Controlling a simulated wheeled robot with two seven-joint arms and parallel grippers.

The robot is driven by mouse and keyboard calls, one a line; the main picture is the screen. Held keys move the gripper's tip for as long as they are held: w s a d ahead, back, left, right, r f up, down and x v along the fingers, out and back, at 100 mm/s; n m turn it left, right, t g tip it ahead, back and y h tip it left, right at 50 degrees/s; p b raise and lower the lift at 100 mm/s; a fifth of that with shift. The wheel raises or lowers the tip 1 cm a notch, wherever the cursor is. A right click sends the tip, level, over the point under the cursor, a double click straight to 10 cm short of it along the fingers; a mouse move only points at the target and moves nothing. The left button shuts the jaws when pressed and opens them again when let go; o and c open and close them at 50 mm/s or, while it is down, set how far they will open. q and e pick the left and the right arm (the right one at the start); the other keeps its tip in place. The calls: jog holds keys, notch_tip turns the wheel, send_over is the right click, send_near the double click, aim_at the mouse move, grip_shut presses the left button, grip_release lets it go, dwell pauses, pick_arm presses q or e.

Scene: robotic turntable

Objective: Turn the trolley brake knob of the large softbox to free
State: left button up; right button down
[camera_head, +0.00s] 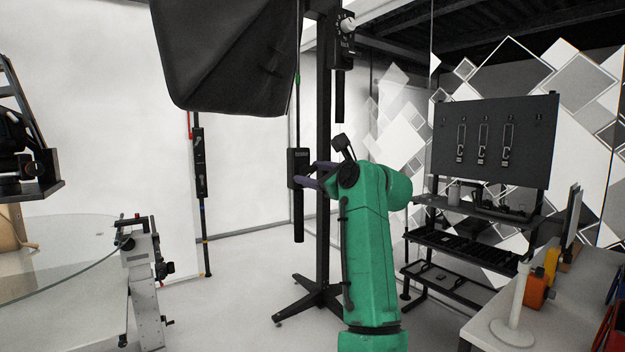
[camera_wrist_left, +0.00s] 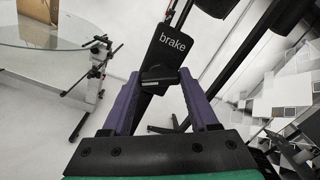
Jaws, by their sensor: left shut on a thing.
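The large softbox (camera_head: 225,60) is a big black hood at the upper left of the head view, beside a tall black stand (camera_head: 323,110) with spread feet. A black brake box (camera_head: 298,158) is on the stand; the word "brake" reads on it in the left wrist view (camera_wrist_left: 170,42). Its dark knob (camera_wrist_left: 158,77) sits low on the box face. My left gripper (camera_head: 309,176), with purple fingers, is shut on the knob; its fingers lie either side of it in the left wrist view (camera_wrist_left: 158,80). Any free mark is too small to read. My right gripper is not in view.
A second box with a white knob (camera_head: 347,24) is higher on the stand. A glass turntable (camera_head: 65,250) with a clamp bracket (camera_head: 140,255) stands at left. A dark tool rack (camera_head: 495,140) and a workbench (camera_head: 560,315) stand at right. The floor left of the stand is open.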

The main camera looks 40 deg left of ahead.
pick_arm(q)
jog(key=n+b, duration=0.1)
jog(key=n, duration=0.5)
jog(key=n+b, duration=0.1)
jog(key=n, duration=0.5)
dwell(0.6)
jog(key=o, duration=1.4)
jog(key=shift+f, duration=0.1)
jog(key=b+v, duration=0.4)
jog(key=v, duration=1)
jog(key=shift+s+d+b, duration=0.15)
jog(key=shift+d+b, duration=0.1)
jog(key=shift+b, duration=0.15)
